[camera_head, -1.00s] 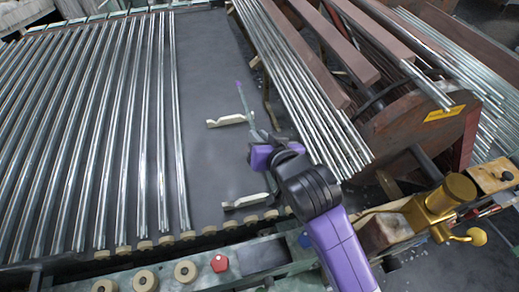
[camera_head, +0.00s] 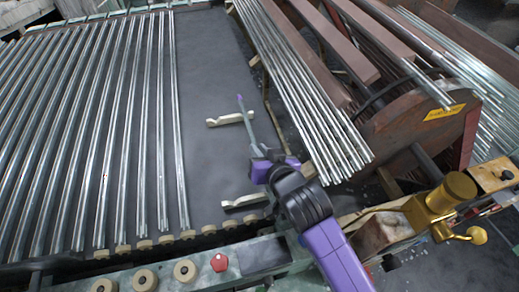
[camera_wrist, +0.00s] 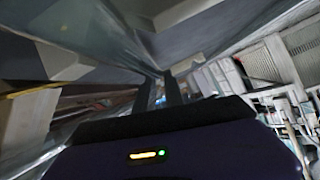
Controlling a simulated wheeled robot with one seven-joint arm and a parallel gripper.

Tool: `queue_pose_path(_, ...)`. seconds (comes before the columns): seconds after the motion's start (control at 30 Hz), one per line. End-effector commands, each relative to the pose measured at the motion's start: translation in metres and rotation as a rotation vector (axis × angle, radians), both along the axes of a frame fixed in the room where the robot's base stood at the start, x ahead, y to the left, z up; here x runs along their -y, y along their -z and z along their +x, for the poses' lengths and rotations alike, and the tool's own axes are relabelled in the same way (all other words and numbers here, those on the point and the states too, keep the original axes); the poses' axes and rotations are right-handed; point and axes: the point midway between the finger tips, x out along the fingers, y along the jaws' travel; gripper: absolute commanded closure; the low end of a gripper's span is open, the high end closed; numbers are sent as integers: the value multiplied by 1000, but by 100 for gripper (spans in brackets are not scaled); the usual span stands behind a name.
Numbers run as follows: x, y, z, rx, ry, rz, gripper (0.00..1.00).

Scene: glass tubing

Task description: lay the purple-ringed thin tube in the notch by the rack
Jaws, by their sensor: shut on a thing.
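The thin tube (camera_head: 246,122) with a purple ring near its far end slants up and left from my gripper (camera_head: 257,151) in the head view. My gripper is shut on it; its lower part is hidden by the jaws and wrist. Two cream notched supports lie on the dark table: a far one (camera_head: 226,121) and a near one (camera_head: 242,201). The tube passes over or beside the right end of the far support; I cannot tell whether they touch. In the wrist view the dark fingers (camera_wrist: 160,92) show, but the tube is not clear.
A rack of long glass tubes (camera_head: 100,130) fills the left. Bundled rods (camera_head: 300,100) and brown beams crowd the right. A brass fitting (camera_head: 445,200) stands at lower right. A green rail with rollers (camera_head: 145,281) runs along the front. Dark table between rack and supports is clear.

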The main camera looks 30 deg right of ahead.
Motion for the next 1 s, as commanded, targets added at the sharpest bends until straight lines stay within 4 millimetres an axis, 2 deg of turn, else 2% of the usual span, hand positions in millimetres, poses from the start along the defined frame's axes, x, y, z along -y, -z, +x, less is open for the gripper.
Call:
queue_pose_path(0.1, 0, 4, 0, 0, 0, 0, 100)
queue_pose_path(0.13, 0, 4, 0, 0, 0, 0, 83)
queue_pose_path(0.23, 0, 3, 0, 0, 0, 0, 65)
queue_pose_path(0.53, 0, 2, 0, 0, 0, 0, 65)
queue_pose_path(0.67, 0, -7, 0, 1, -1, 0, 65)
queue_pose_path(0.77, -1, -9, -12, -1, 0, -1, 65)
queue_pose_path(1.0, -4, -32, -58, 1, 1, -1, 65)
